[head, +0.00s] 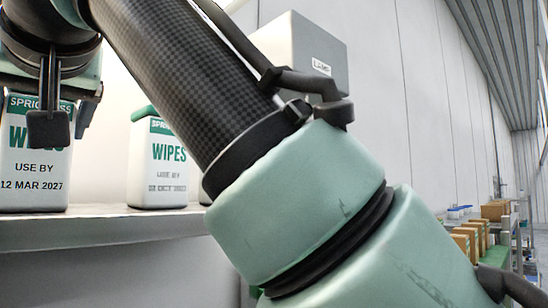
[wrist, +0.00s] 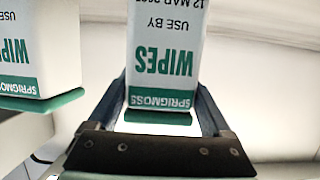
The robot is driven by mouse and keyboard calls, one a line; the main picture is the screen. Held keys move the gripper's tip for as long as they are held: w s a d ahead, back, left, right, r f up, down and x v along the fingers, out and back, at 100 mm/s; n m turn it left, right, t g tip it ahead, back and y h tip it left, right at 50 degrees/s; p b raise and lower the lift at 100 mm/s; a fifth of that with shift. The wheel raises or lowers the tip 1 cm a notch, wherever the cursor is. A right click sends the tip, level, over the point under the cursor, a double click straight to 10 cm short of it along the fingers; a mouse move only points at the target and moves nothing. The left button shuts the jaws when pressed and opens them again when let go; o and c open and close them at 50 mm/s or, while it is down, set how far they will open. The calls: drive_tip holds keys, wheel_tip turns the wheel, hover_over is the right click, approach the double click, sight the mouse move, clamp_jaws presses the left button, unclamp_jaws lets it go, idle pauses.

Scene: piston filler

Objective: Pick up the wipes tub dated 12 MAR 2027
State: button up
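The wipes tub (head: 36,170) stands upright on the shelf at the left of the head view, white with a green top band, reading USE BY 12 MAR 2027. In the wrist view the tub (wrist: 163,60) appears upside down, its label facing me and its date cut by the top edge. My gripper (head: 66,125) is at its upper part, one dark finger covering some of the lettering. In the wrist view the spread fingers of my gripper (wrist: 162,88) frame the tub left and right. I see no clear grip on it.
A second wipes tub (head: 158,165), with a blurred date that seems to read OCT 2027, stands to the right on the shelf (head: 110,226). It also shows at left in the wrist view (wrist: 30,50). Part of another tub shows behind my arm. A grey box (head: 312,55) stands behind.

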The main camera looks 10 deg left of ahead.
drive_tip(key=c, duration=0.8)
drive_tip(key=shift+c, duration=0.2)
